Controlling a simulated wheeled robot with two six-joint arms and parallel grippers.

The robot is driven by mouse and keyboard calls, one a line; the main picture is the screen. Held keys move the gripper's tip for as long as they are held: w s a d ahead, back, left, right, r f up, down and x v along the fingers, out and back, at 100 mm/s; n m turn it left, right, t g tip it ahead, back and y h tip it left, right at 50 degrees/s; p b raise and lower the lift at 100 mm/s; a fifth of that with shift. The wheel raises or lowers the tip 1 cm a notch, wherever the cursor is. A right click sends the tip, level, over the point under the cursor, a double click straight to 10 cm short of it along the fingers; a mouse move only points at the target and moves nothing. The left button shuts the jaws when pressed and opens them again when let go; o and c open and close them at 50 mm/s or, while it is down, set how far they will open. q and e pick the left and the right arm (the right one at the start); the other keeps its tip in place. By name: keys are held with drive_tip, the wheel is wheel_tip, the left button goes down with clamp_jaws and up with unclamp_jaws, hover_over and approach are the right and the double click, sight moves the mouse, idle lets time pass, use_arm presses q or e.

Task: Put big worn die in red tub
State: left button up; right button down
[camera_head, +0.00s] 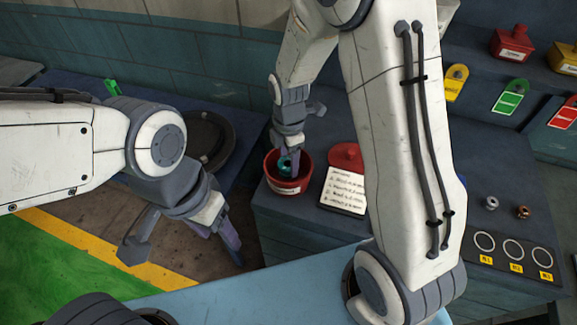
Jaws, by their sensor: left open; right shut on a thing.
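The red tub (268,185) stands on the dark bench near the middle of the camera_head view, with a pale label on its front. My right gripper (291,158) reaches down into the tub's mouth. It is shut on a small teal, rounded thing (284,163), which appears to be the big worn die. The fingers and the tub wall hide most of it, and I cannot tell whether it touches the tub's bottom. My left gripper (190,255) is open and empty, low at the left, apart from the tub.
A red lid-like thing (345,155) and a written card (343,190) lie right of the tub. Two small metal parts, one grey (491,203) and one brown (522,212), stand near a plate with three marked circles (513,250). Coloured tags (510,97) lie behind.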

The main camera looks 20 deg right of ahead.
sight(288, 169)
wheel_tip(288, 169, down, 3)
drive_tip(key=shift+s+f+p, duration=0.1)
drive_tip(key=shift+f+p, duration=0.1)
drive_tip(key=shift+p, duration=0.2)
drive_tip(key=shift+a+f, duration=0.1)
drive_tip(key=shift+f, duration=0.1)
drive_tip(key=shift+f, duration=0.15)
drive_tip(key=shift+c, duration=0.6)
unclamp_jaws()
